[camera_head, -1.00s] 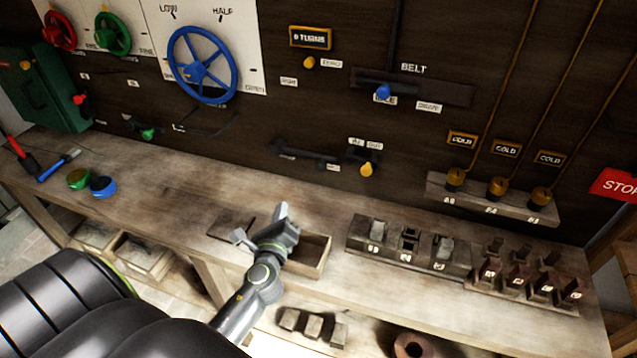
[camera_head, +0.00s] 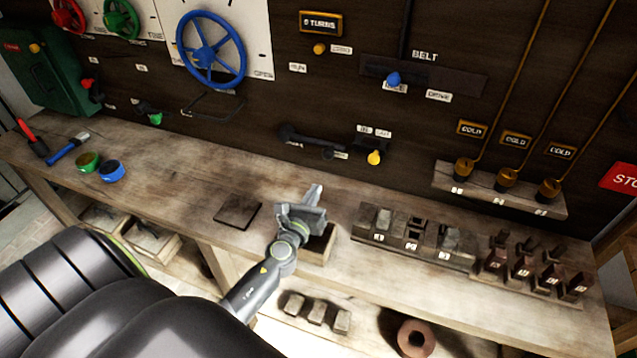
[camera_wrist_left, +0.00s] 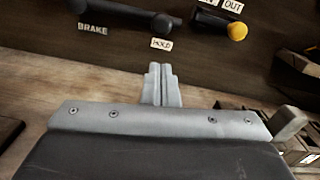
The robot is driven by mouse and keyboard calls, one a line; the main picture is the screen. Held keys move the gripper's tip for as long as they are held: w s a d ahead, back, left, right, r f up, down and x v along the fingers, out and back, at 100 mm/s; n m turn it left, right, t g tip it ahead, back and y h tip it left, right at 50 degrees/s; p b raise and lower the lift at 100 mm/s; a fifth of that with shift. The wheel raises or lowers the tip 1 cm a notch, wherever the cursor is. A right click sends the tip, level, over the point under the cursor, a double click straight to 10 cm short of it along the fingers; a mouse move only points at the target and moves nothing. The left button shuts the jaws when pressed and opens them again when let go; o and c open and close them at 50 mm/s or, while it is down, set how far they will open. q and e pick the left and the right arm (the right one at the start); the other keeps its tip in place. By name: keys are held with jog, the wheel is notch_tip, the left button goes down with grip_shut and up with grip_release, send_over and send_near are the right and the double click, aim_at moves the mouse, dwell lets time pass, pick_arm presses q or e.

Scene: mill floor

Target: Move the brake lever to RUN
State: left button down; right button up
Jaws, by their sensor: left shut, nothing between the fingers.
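The brake lever (camera_head: 312,140) is a dark bar on the dark wall panel, above the bench. It slants slightly down to the right and ends in a dark knob by a small label. In the left wrist view, the lever (camera_wrist_left: 120,14) has BRAKE printed below it, and its knob (camera_wrist_left: 162,23) is just above the HOLD label (camera_wrist_left: 161,44). My left gripper (camera_head: 316,191) is over the bench, below and apart from the lever. Its fingers (camera_wrist_left: 162,70) are together and empty, pointing toward the HOLD label. My right gripper is not in view.
A yellow-knobbed lever (camera_head: 374,157) with an OUT label is just right of the brake lever. A blue-knobbed BELT lever (camera_head: 392,79) is above. Block racks (camera_head: 415,240) stand on the bench at right.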

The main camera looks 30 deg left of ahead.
pick_arm(q)
jog(key=x, duration=0.9)
jog(key=shift+w, duration=0.15)
